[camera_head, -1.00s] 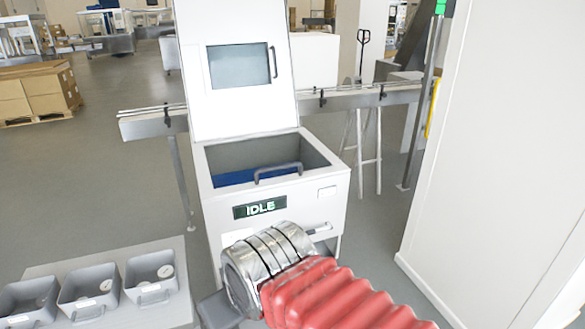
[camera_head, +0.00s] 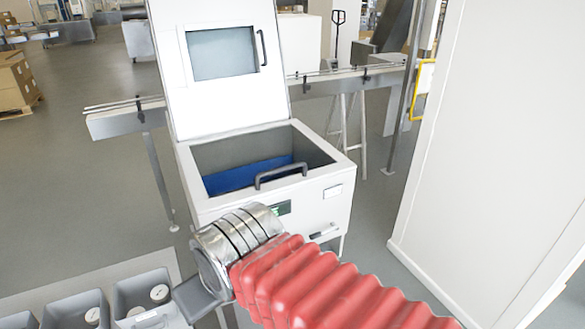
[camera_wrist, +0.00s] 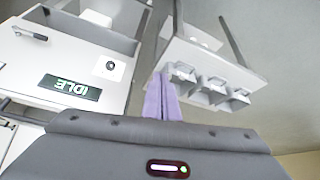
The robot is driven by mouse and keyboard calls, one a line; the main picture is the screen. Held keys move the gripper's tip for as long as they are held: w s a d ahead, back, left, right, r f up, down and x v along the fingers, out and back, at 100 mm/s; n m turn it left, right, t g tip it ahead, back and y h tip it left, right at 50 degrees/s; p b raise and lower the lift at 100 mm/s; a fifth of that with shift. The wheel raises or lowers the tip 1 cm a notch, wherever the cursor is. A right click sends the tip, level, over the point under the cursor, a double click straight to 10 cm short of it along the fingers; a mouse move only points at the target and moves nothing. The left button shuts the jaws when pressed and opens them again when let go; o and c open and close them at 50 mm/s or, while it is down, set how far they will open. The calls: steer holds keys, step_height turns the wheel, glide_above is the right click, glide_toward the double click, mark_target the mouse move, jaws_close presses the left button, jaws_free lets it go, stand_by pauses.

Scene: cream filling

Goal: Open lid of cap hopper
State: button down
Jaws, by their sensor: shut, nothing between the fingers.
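The cap hopper (camera_head: 322,205) is a white box whose lid (camera_head: 165,75) stands raised at its back. The lid has a window and a dark handle (camera_head: 262,47). The open top shows a grey interior with blue inside (camera_head: 235,176), and a grey handle (camera_head: 280,175) at the front rim. In the wrist view the hopper's front (camera_wrist: 62,62) is at the left, with an upside-down IDLE display (camera_wrist: 70,88). My gripper (camera_wrist: 160,82) shows there as two purple fingers shut together, empty and apart from the hopper. The fingers are not clearly visible in the head view.
Grey bins (camera_head: 145,293) with round pieces stand on a low table (camera_head: 95,275) at lower left. A conveyor (camera_head: 110,122) runs behind the hopper. A large white cabinet (camera_head: 490,150) stands at right. Open floor (camera_head: 80,190) lies left of the hopper.

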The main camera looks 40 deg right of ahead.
steer(key=shift+d, duration=0.1)
steer(key=w+d+r+m, duration=0.35)
steer(key=d+m, duration=0.35)
steer(key=m, duration=0.4)
steer(key=w+d+r+m, duration=0.3)
steer(key=w+d+m, duration=0.3)
steer(key=m, duration=0.4)
steer(key=d+r+m+h, duration=0.1)
steer(key=d+r+m, duration=0.1)
steer(key=d+m, duration=0.7)
steer(key=d+r+m+t+h, duration=0.1)
steer(key=d+r+m, duration=0.1)
steer(key=d+m, duration=0.7)
steer(key=d, duration=0.2)
steer(key=shift+s+d+m, duration=0.25)
steer(key=shift+d+m, duration=0.05)
steer(key=shift+f, duration=0.1)
glide_toward(294, 177)
steer(key=x, duration=0.4)
steer(key=shift+s+f, duration=0.1)
steer(key=shift+f, duration=0.15)
steer(key=shift+r, duration=0.1)
